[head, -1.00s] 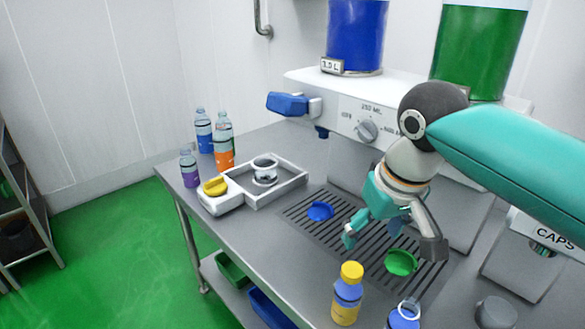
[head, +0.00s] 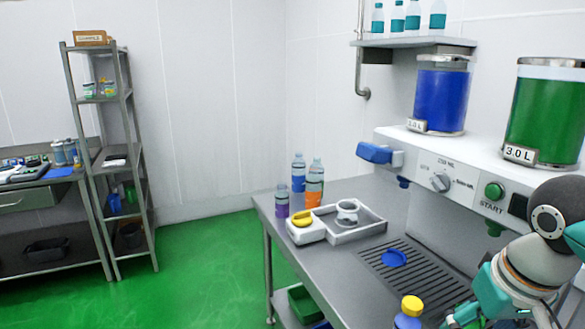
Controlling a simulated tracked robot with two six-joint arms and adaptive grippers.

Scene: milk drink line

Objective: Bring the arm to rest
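My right arm comes in from the right edge, and its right gripper (head: 500,316) is at the lower right, over the near part of the worktop. Its fingers are spread apart, with their ends close to the bottom edge, and I see nothing held between them. My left gripper is not in view. A bottle with a yellow cap (head: 411,307) stands to the left of the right gripper, cut by the bottom edge.
The filling machine (head: 440,170) carries blue (head: 441,95) and green (head: 545,115) tanks. A blue cap (head: 393,258) lies on the drain grate (head: 415,280). Several bottles stand at the back left beside a scale (head: 306,231) and white tray (head: 372,229). Shelving (head: 111,150) stands far left.

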